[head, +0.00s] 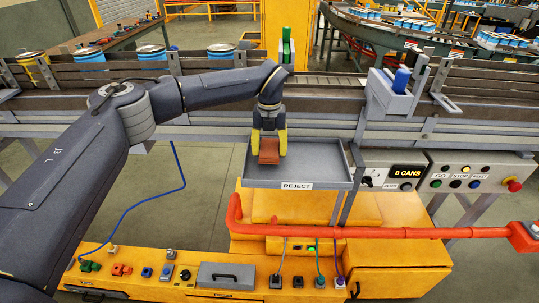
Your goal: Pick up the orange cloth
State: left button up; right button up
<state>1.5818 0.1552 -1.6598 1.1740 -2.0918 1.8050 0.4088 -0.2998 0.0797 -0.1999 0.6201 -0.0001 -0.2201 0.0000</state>
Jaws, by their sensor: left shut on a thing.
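The orange cloth (269,151) is a small folded rust-orange piece at the left end of the grey reject tray (325,165). My left gripper (269,143) points down over the tray with its yellow-sided fingers on either side of the cloth, shut on it. The cloth hangs between the fingertips, over or against the tray floor; I cannot tell whether it touches. My right gripper is not in view.
A conveyor (325,100) with raised side rails runs behind the tray. A control panel (450,172) with buttons and a can counter stands at right. An orange-red pipe (350,232) crosses in front, above a yellow base (400,255). The tray's right part is empty.

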aim_at(269, 147)
pick_arm(q)
notch_tip(269, 147, up, 17)
dwell(0.4)
jog(key=o, duration=0.5)
jog(key=c, duration=0.4)
